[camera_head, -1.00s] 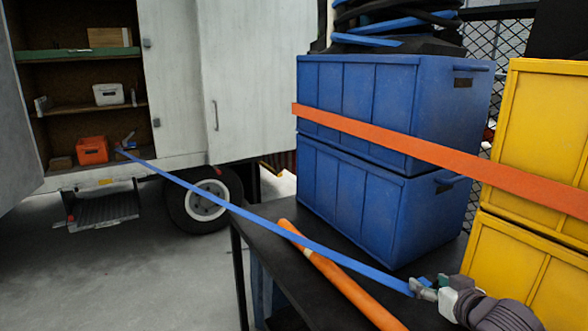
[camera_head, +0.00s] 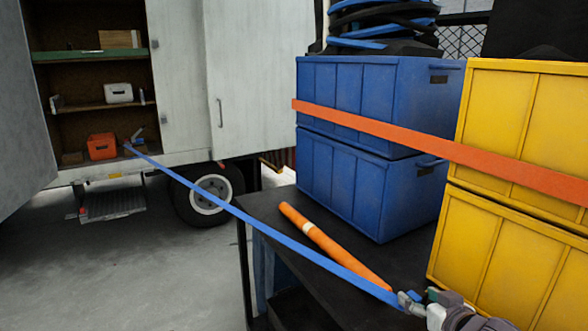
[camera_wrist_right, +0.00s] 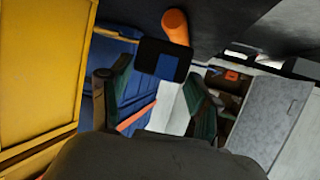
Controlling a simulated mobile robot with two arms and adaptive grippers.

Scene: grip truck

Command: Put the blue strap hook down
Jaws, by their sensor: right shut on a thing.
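The blue strap (camera_head: 245,218) runs taut from the truck's open compartment at the left down to my right gripper (camera_head: 413,302) at the lower right. My right gripper is shut on the blue strap hook, at the strap's near end, by the right end of the black table (camera_head: 268,213). In the right wrist view, a dark piece with a blue patch, the blue strap hook (camera_wrist_right: 162,60), sits between the two fingers of my right gripper (camera_wrist_right: 158,88). The hook is mostly hidden in the head view. My left gripper is not in view.
An orange tube (camera_head: 330,246) lies on the black table beside the strap. Stacked blue crates (camera_head: 365,195) and yellow crates (camera_head: 500,240) stand behind and to the right, with an orange strap (camera_head: 400,138) across them. The truck (camera_head: 255,90) stands at the left.

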